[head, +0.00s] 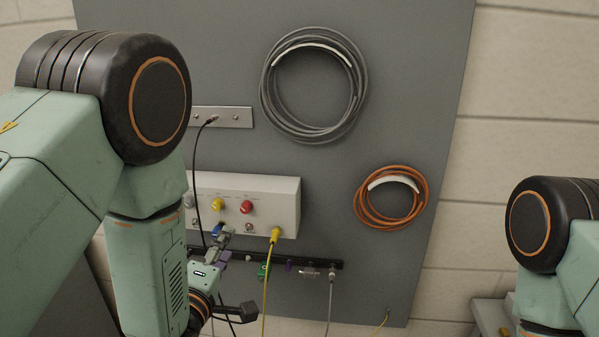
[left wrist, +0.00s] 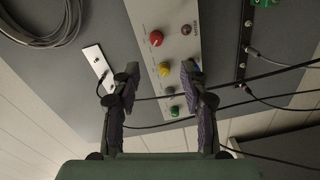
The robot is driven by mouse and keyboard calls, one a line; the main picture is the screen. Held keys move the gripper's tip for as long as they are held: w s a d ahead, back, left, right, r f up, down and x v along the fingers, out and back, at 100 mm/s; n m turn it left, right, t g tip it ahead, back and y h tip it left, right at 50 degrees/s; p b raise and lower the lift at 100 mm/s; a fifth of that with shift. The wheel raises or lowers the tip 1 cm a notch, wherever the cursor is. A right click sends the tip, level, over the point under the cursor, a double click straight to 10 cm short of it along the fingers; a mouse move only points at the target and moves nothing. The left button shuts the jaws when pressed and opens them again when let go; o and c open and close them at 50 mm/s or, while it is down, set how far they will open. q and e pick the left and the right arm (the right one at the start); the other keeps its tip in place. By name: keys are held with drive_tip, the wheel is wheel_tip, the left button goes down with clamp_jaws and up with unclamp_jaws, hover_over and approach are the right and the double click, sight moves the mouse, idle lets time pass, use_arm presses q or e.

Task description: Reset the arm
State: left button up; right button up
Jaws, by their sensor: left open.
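My left gripper (head: 222,250) is in front of the panel, just below the white control box (head: 285,190) in the head view. In the left wrist view its two fingers (left wrist: 158,90) stand apart with no object held between them. The box (left wrist: 182,50) shows behind and between the fingers, with red, yellow and green knobs. A dark cable passes across the view behind the fingers. My right arm's joint shows at the right edge of the head view, but its gripper is outside the picture.
A grey hose coil (head: 268,85) and an orange coil (head: 362,205) hang on the grey panel (head: 420,90). A black rail (head: 338,264) with hanging connectors runs below the box. A yellow cable (head: 266,285) hangs from the box. A metal plate (head: 238,117) holds a black cable.

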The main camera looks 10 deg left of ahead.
use_arm(q)
drive_tip(key=s+a+f+m+g+b, duration=0.15)
drive_tip(key=s+f+m+g, duration=0.35)
drive_tip(key=f, duration=0.6)
drive_tip(key=s+a+f+m+g+b, duration=0.1)
drive_tip(key=s+f+m+g+b, duration=0.4)
drive_tip(key=f, duration=0.6)
drive_tip(key=s+f+m+g+b, duration=0.4)
drive_tip(key=s+f+g+b, duration=0.3)
drive_tip(key=s+f, duration=1.6)
drive_tip(key=s+b, duration=0.2)
drive_tip(key=b, duration=0.2)
drive_tip(key=shift+s+a+m+g+y, duration=0.15)
drive_tip(key=shift+a+m+g+y, duration=0.15)
drive_tip(key=shift+a+m, duration=0.1)
